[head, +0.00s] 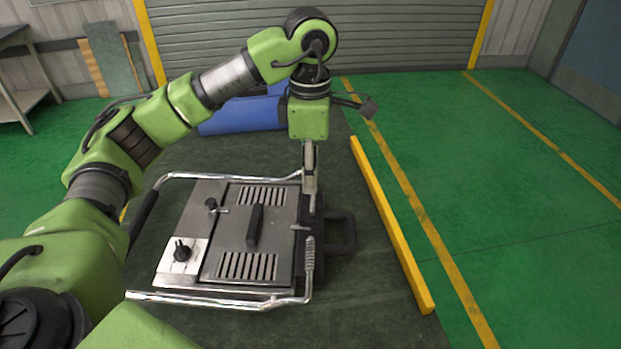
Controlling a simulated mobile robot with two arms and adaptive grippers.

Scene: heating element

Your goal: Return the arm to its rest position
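My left arm is green and grey. It comes in from the left, reaches across the picture and bends down over the right side of a metal heating unit. My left gripper (311,205) points down at the unit's right edge, close to a coiled spring handle. The fingers look close together, but the view does not show whether they are shut or hold anything. The heating unit (235,225) has a lid with slotted vents, a dark bar handle (254,226) and a black knob (181,251) at its lower left. My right gripper is not in view.
A chrome tube frame (215,302) surrounds the unit, which rests on a dark surface. A yellow bar (390,225) lies to the right. A blue object (243,115) lies behind my arm. A shelf (20,75) stands at far left. The green floor at right is clear.

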